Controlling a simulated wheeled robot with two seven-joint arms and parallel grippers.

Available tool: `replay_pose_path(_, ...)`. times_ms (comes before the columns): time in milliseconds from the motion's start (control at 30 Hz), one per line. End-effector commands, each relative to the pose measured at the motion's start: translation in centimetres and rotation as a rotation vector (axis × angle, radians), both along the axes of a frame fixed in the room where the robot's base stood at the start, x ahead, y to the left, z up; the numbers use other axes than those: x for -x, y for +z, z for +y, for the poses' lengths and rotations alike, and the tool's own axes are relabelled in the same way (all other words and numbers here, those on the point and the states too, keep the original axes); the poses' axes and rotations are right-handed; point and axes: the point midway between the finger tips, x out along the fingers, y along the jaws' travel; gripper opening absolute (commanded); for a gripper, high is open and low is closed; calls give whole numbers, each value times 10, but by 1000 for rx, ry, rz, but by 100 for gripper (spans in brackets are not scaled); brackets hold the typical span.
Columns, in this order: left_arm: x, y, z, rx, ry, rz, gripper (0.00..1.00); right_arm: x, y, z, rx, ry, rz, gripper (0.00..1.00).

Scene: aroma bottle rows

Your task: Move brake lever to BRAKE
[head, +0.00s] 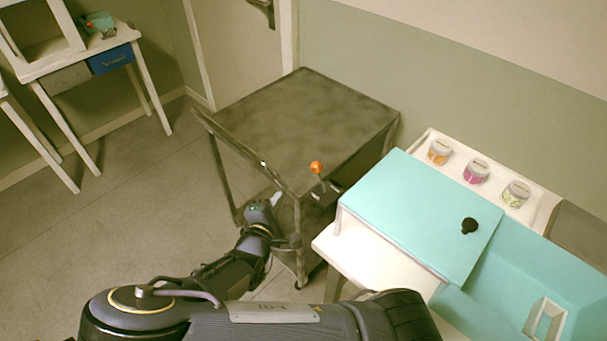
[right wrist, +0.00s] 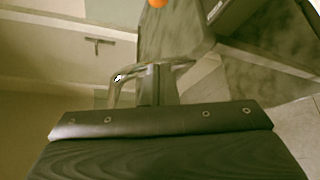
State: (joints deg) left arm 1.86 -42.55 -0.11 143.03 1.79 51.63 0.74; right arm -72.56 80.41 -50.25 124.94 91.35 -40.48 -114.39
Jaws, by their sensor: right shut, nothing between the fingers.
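The brake lever (head: 317,169) has an orange ball knob on a short stem and stands at the near right side of a dark metal cart (head: 300,115). Its orange knob also shows at the top edge of the right wrist view (right wrist: 157,3). My right gripper (head: 276,199) is shut and empty, below and left of the lever, close to the cart's near side and apart from the knob. No BRAKE marking is readable. My left gripper is not in view.
The cart's handle rail (head: 245,153) runs along its near left edge. A turquoise-topped table (head: 420,215) with several small jars stands close to the cart's right. A white side table (head: 75,68) is at far left. A door stands behind the cart; the floor at left is clear.

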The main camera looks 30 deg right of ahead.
Motion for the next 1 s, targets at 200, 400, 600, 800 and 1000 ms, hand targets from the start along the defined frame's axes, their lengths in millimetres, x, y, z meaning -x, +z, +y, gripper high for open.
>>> replay_pose_path(200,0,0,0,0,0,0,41,-2,-1,-2,-2,-1,2,0)
replay_pose_path(400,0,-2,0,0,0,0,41,-19,-7,-20,1,-4,3,0)
replay_pose_path(600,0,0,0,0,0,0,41,-50,-17,-50,-2,-6,4,0)
replay_pose_path(800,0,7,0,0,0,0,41,-67,-18,-78,-2,-6,5,0)
replay_pose_path(1000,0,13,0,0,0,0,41,-57,-12,-97,-4,-3,4,0)
